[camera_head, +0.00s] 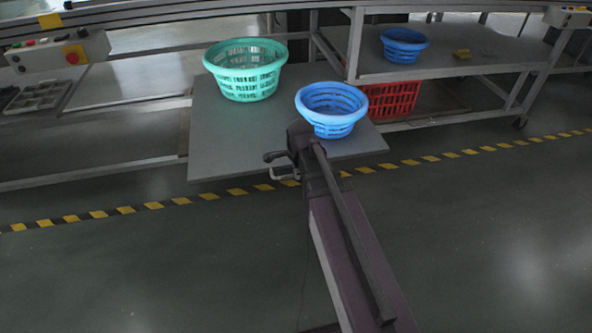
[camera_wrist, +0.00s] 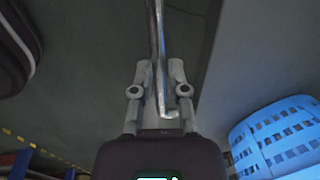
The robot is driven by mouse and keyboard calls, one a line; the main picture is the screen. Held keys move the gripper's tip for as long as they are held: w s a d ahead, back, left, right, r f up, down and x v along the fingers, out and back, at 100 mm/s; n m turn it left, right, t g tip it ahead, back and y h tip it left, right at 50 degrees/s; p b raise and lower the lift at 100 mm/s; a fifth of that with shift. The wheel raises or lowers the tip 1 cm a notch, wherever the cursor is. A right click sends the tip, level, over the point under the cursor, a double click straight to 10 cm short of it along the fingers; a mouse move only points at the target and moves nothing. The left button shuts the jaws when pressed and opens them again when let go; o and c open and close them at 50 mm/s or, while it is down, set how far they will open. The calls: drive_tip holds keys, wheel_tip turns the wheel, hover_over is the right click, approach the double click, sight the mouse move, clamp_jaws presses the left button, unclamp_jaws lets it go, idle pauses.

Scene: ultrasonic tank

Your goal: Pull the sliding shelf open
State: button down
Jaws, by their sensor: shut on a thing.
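The grey sliding shelf (camera_head: 225,145) juts out from the rack toward me, its near edge over the striped floor line. It also shows in the wrist view (camera_wrist: 252,60) as a pale surface on the right. A thin metal handle (camera_wrist: 155,35) runs along the shelf's edge and ends in a bent tip. My gripper (camera_wrist: 157,80) is shut on the handle, with one finger on each side of it. In the head view my gripper (camera_head: 277,163) is at the shelf's near edge, and my wrist hides part of that edge.
A green basket (camera_head: 245,82) and a blue basket (camera_head: 333,126) stand on the shelf. The blue one is close to my wrist. Behind are a red crate (camera_head: 390,98) and another blue basket (camera_head: 404,55). A control box (camera_head: 60,52) is at upper left. The floor in front is clear.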

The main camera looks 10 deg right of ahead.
drive_tip(key=shift+d, duration=0.15)
drive_tip(key=c, duration=0.6)
unclamp_jaws()
drive_tip(key=shift+c, duration=0.2)
drive_tip(key=shift+w, duration=0.2)
